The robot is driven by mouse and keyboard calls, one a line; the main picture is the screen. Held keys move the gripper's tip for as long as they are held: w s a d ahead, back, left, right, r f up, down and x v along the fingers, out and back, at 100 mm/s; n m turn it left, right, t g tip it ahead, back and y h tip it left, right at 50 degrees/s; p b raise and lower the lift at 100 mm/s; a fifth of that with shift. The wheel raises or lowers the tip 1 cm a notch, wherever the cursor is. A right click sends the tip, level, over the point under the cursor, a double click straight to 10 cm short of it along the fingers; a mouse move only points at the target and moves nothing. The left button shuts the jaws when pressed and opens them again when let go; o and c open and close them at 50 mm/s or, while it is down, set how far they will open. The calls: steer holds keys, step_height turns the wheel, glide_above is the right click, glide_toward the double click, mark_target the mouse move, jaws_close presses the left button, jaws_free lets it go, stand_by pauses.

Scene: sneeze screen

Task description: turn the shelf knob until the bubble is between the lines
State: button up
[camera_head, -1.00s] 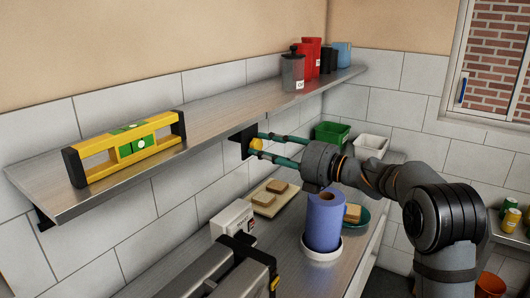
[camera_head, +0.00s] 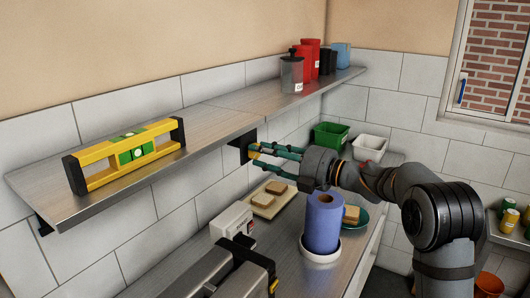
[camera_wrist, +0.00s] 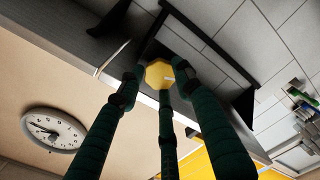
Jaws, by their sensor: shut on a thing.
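The yellow shelf knob (camera_wrist: 159,74) is faceted and sits on a dark bracket under the shelf. My three-fingered gripper (camera_wrist: 160,85) is shut on the knob, with its fingertips around it in the wrist view. In the head view my gripper (camera_head: 258,152) reaches the knob from the right, and its fingers partly hide it. A yellow spirit level (camera_head: 125,153) with black ends stands on the left shelf section (camera_head: 110,194). Its green vial block (camera_head: 131,148) faces me with a pale spot; the bubble and lines are too small to tell apart.
Canisters (camera_head: 292,74) stand on the right shelf section. Below are a blue paper roll (camera_head: 322,225), bread on a board (camera_head: 262,202), a white box (camera_head: 231,222), and green (camera_head: 331,133) and white (camera_head: 369,147) bins. A wall clock (camera_wrist: 54,131) shows in the wrist view.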

steer(key=shift+s+a+r, duration=0.15)
steer(key=shift+a+r, duration=0.1)
steer(key=shift+r, duration=0.45)
steer(key=o, duration=0.7)
steer(key=shift+o, duration=1.3)
steer(key=shift+s+a, duration=0.1)
steer(key=shift+s, duration=0.1)
steer(key=shift+o, duration=1)
steer(key=shift+w+f, duration=0.1)
steer(key=v, duration=1.2)
steer(key=shift+d+f, duration=0.25)
steer(key=shift+w, duration=0.15)
